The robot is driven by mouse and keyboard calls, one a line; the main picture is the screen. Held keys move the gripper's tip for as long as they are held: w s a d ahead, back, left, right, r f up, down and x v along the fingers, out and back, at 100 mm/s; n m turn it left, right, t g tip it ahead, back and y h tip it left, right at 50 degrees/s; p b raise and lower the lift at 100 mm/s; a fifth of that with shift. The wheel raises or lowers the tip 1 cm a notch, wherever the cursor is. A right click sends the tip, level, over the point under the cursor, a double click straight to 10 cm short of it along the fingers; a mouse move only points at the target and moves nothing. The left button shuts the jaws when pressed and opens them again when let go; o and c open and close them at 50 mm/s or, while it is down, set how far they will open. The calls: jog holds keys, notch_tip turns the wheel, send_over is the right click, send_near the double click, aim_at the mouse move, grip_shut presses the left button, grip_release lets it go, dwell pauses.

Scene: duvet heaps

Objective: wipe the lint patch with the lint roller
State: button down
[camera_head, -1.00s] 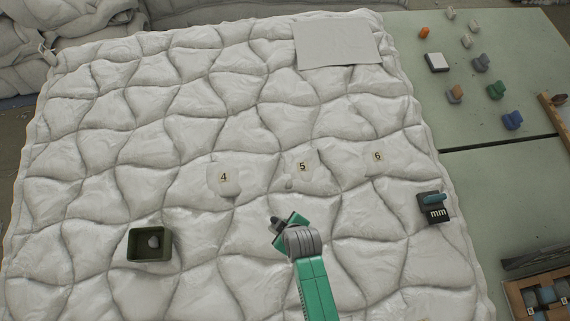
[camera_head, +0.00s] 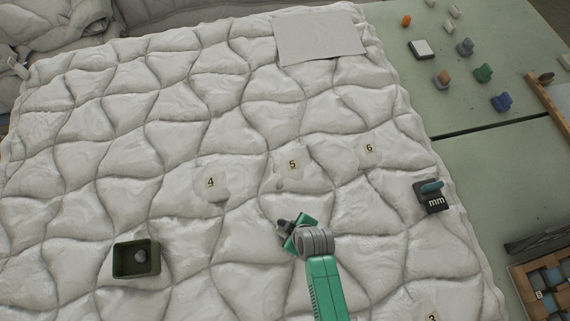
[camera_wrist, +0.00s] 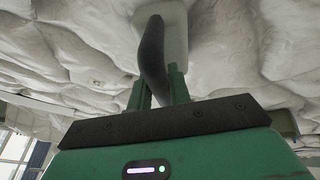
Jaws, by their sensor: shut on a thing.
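My gripper (camera_head: 290,230) is low over the white quilted duvet (camera_head: 90,190), front of centre. In the wrist view its green fingers (camera_wrist: 160,84) are shut on a dark curved handle with a pale block-like head, which looks like the lint roller (camera_wrist: 153,52). The head is close to the duvet; I cannot tell whether it touches. Pale patches with number cards 4 (camera_head: 211,183), 5 (camera_head: 292,165) and 6 (camera_head: 369,148) lie beyond my gripper. Small grey clumps show by 4 and 5. Which one is the lint patch I cannot tell.
A dark green open box (camera_head: 124,273) with a grey lump stands at left. A black block marked "mm" (camera_head: 436,203), with a teal piece on top, is at right. A pale flat sheet (camera_head: 318,40) lies at the back. Small objects stand on the green table (camera_head: 395,20).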

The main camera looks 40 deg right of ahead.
jog(key=shift+s+d+b, duration=0.25)
jog(key=shift+s+d, duration=0.2)
jog(key=shift+d, duration=0.5)
jog(key=shift+s+d+b, duration=0.25)
jog(key=shift+s+d, duration=0.2)
jog(key=shift+d, duration=0.5)
jog(key=shift+s+d+b, duration=0.25)
jog(key=shift+s+d, duration=0.2)
jog(key=shift+d, duration=0.5)
jog(key=shift+w+a+p, duration=0.3)
jog(key=shift+w+a, duration=0.05)
jog(key=shift+a, duration=0.45)
jog(key=shift+w+a+p, duration=0.25)
jog(key=shift+w+a, duration=0.35)
jog(key=shift+a, duration=0.75)
jog(key=shift+w+a+p, duration=0.3)
jog(key=shift+w+a, duration=0.35)
jog(key=shift+a, duration=0.75)
jog(key=shift+w+a+p, duration=0.25)
jog(key=shift+w+a, duration=0.35)
jog(key=shift+a, duration=0.75)
notch_tip(320, 180, up, 8)
jog(key=p, duration=0.7)
jog(key=shift+r, duration=0.2)
